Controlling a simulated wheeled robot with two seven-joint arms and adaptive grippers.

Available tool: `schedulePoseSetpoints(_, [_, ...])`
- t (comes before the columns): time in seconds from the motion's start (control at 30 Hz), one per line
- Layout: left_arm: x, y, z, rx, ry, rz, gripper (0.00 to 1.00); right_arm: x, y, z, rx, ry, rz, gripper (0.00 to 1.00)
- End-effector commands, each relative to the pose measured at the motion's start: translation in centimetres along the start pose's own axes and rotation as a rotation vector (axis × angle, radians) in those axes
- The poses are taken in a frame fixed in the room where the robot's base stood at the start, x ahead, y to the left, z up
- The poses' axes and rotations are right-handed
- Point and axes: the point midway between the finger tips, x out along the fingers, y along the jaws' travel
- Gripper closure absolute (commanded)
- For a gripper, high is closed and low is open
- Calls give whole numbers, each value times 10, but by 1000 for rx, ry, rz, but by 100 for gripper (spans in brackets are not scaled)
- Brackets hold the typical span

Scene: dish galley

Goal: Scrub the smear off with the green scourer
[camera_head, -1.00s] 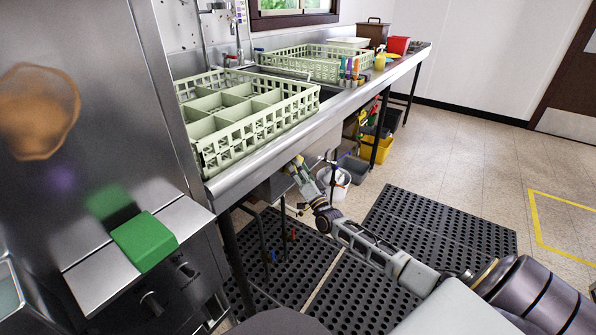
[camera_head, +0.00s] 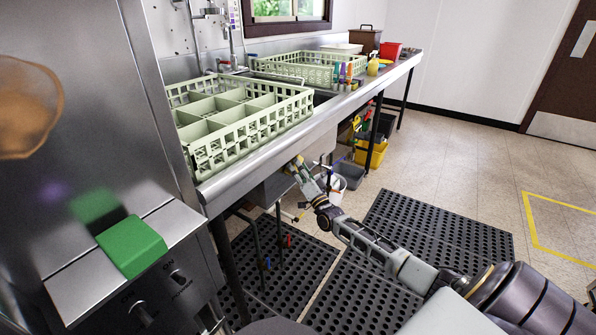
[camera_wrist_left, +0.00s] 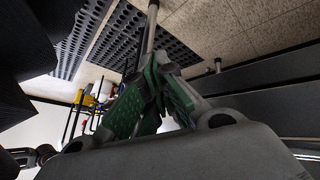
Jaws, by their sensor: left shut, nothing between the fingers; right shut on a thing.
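The green scourer (camera_head: 132,246) lies on the steel ledge (camera_head: 75,283) at the front of the steel machine (camera_head: 90,130), untouched by any gripper I can see. An orange-brown smear (camera_head: 28,105) is on the machine's upright front, cut off by the picture's left edge. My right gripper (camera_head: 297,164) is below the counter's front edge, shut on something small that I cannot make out. My left gripper (camera_wrist_left: 158,85) shows only in the left wrist view, with green finger pads; it is shut and empty.
A counter (camera_head: 290,150) carries a divided green rack (camera_head: 250,125), a second rack (camera_head: 300,70) and several bottles. Control knobs (camera_head: 178,277) sit under the ledge. Black mats (camera_head: 440,235) cover the floor; a yellow bucket (camera_head: 372,153) stands under the counter.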

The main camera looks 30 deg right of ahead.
Motion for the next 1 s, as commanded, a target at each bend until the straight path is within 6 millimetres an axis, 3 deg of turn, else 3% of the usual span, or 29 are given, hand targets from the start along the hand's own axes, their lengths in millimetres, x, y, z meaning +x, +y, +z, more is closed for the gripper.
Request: schedulePoseSetpoints(1.0, [19,-6,13,0,0,0,100,14,27,-23,0,1,0,70])
